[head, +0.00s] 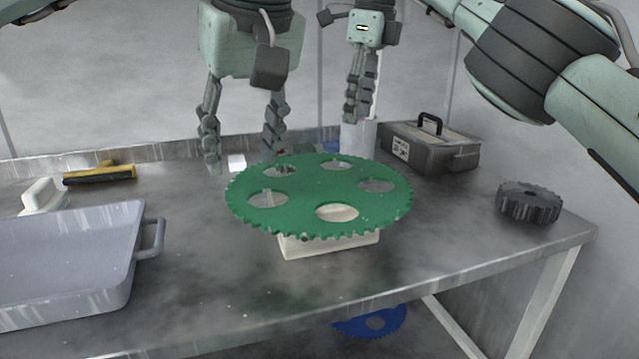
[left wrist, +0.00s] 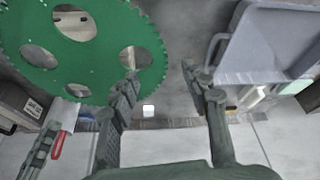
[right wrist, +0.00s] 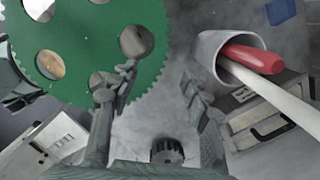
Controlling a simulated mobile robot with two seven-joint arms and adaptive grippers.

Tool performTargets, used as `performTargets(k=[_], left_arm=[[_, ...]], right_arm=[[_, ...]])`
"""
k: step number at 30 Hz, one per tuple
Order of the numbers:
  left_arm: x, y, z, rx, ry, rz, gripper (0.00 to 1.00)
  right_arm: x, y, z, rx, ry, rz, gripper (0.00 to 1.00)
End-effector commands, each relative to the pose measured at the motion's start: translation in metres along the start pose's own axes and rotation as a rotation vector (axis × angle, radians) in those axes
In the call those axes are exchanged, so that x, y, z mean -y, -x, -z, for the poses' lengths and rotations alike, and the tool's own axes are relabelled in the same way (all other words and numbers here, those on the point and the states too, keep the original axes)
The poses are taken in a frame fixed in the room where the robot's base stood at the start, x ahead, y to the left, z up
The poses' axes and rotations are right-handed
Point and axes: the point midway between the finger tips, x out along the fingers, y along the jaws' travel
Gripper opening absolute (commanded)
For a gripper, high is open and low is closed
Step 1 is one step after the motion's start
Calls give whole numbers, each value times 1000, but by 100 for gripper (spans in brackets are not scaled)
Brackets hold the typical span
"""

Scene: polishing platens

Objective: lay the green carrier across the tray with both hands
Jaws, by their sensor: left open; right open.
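The green carrier (head: 315,188), a toothed disc with several round holes, lies on a cream block (head: 335,247) mid-table, its rim overhanging. The grey tray (head: 60,255) stands at the left of the table, partly out of frame. My left gripper (head: 241,150) is open at the carrier's far left. In the left wrist view, one finger lies over the edge of the carrier (left wrist: 95,55) and the tray (left wrist: 262,50) is beyond the other. My right gripper (head: 358,110) is open behind the carrier. In the right wrist view, one finger overlaps the carrier's rim (right wrist: 90,40); contact is unclear.
A grey cup (right wrist: 207,62) with a red-handled item stands near my right gripper. A toolbox (head: 430,152) is at the back right, a dark gear (head: 528,202) at the right. A yellow-black tool (head: 100,175) and white bottle (head: 42,197) lie behind the tray. The front table is clear.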

Motion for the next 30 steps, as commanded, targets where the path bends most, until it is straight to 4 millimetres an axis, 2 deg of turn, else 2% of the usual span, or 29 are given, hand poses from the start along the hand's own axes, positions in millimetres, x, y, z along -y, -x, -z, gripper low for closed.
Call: performTargets(k=[10, 12, 18, 23, 30], left_arm=[[0, -27, 0, 2, 0, 2, 47], [1, -41, 0, 2, 0, 4, 47], [0, -67, 0, 2, 0, 2, 47], [0, -76, 0, 1, 0, 0, 47], [0, -78, 0, 0, 0, 0, 47]], right_arm=[[1, -28, 2, 0, 2, -2, 47], [0, -42, 1, -2, 2, -4, 47], [0, -67, 1, 0, 0, -2, 47], [0, -76, 0, 0, 0, -2, 47], [0, -78, 0, 0, -1, -1, 47]])
